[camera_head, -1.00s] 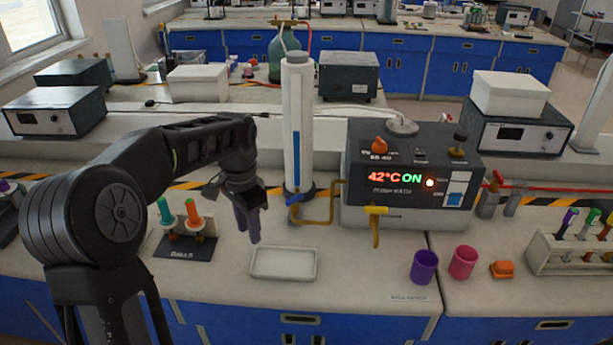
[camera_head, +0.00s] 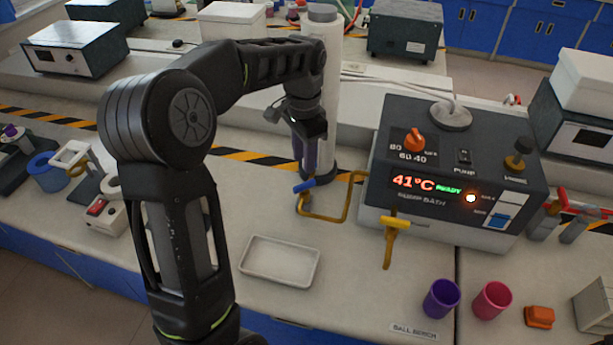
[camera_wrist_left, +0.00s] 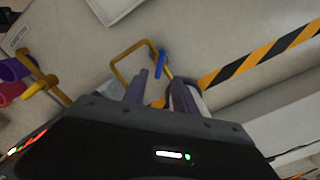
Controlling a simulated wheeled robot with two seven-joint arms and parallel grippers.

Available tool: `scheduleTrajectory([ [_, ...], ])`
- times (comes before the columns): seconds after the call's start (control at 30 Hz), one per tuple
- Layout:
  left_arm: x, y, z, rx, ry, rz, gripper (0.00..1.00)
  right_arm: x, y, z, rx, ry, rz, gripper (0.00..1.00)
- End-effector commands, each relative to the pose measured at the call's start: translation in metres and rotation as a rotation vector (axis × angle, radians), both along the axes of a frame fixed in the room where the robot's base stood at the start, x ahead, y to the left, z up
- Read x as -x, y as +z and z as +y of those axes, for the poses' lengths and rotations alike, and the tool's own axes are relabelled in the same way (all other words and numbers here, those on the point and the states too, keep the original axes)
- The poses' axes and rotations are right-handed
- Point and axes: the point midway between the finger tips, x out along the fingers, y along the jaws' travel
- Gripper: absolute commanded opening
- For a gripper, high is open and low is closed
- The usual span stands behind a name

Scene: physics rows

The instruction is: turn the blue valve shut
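The blue valve (camera_head: 304,186) is a small blue lever on a yellow pipe (camera_head: 345,205), at the foot of the white column. It also shows in the wrist view (camera_wrist_left: 160,63), just beyond the fingertips. My left gripper (camera_head: 303,168) points down close above the blue valve. In the wrist view its two purple fingers (camera_wrist_left: 158,84) stand apart with nothing held between them. I cannot tell whether a finger touches the lever. My right gripper is not in view.
The white column (camera_head: 320,80) stands right behind the gripper. The bath box (camera_head: 455,175) with a yellow valve (camera_head: 395,222) is to the right. A white tray (camera_head: 280,262) lies in front. A purple cup (camera_head: 441,298) and a pink cup (camera_head: 492,300) stand at front right.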

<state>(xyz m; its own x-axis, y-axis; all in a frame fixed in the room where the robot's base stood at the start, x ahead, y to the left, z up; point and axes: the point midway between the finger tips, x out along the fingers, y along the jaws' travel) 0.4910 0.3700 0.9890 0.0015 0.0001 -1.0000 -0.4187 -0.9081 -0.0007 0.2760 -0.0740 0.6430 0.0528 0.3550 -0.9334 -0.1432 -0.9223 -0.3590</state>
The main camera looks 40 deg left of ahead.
Motion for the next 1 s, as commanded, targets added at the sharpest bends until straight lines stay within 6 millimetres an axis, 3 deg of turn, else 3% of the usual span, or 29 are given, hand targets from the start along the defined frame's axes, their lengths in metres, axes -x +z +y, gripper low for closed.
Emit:
scheduleTrajectory([
  [0.17, 0.001, -0.01, 0.0, 0.001, 0.0, 0.004, 0.34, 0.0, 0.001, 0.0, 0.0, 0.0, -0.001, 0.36],
  [0.6, 0.001, -0.071, 0.0, 0.001, 0.0, 0.004, 0.34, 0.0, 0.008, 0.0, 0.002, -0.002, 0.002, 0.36],
  [1.0, 0.0, -0.078, 0.0, 0.001, 0.0, 0.0, 0.31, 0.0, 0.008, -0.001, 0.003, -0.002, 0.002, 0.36],
])
